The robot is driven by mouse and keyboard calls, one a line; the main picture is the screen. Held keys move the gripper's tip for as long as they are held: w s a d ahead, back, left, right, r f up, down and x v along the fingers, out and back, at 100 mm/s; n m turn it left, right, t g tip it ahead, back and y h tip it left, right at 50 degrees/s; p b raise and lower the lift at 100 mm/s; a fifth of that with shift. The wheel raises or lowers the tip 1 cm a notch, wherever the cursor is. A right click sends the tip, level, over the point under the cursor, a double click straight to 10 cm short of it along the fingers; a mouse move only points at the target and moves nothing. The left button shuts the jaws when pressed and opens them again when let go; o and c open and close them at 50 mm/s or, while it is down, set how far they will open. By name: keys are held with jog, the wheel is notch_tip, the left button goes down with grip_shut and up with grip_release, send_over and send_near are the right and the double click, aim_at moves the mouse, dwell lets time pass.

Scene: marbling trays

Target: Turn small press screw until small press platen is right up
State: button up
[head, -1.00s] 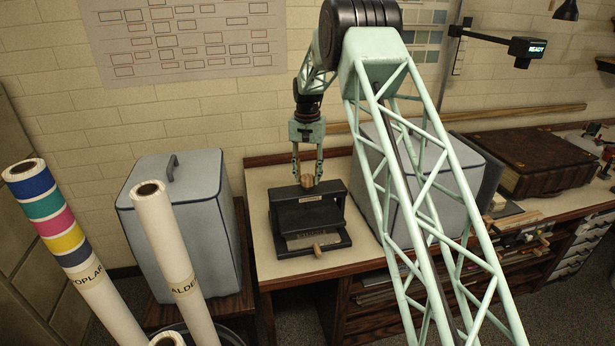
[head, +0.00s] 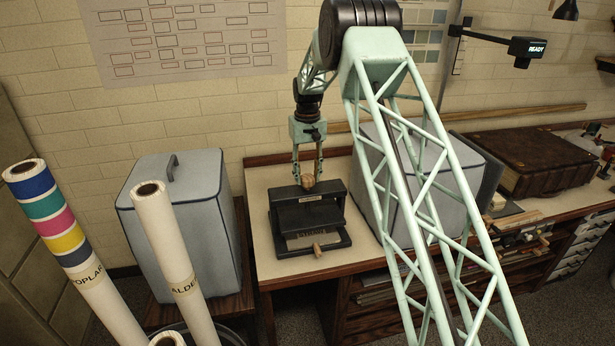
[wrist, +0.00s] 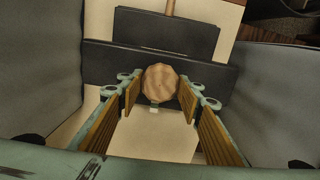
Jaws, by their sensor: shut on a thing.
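The small press (head: 309,215) is a dark frame on the left end of the bench, with an open front and a lower plate with a wooden knob (head: 317,249) at its front. The press screw's round wooden knob (head: 308,181) sits on top of the frame; it also shows in the wrist view (wrist: 160,83). My gripper (head: 308,180) comes down from above and is shut on this knob, one finger pad on each side. In the wrist view my gripper's pads (wrist: 160,98) flank the knob.
A grey-blue covered box (head: 185,215) stands left of the bench, and another (head: 375,170) stands close right of the press. Paper rolls (head: 175,260) rise at the front left. A brown leather book (head: 525,160) lies farther right. Bare bench top (head: 268,185) shows left of the press.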

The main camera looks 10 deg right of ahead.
aim_at(307, 176)
jog(key=o, duration=0.9)
jog(key=shift+c, duration=0.2)
jog(key=shift+r, duration=0.15)
notch_tip(307, 176, up, 12)
dwell(0.4)
dwell(0.4)
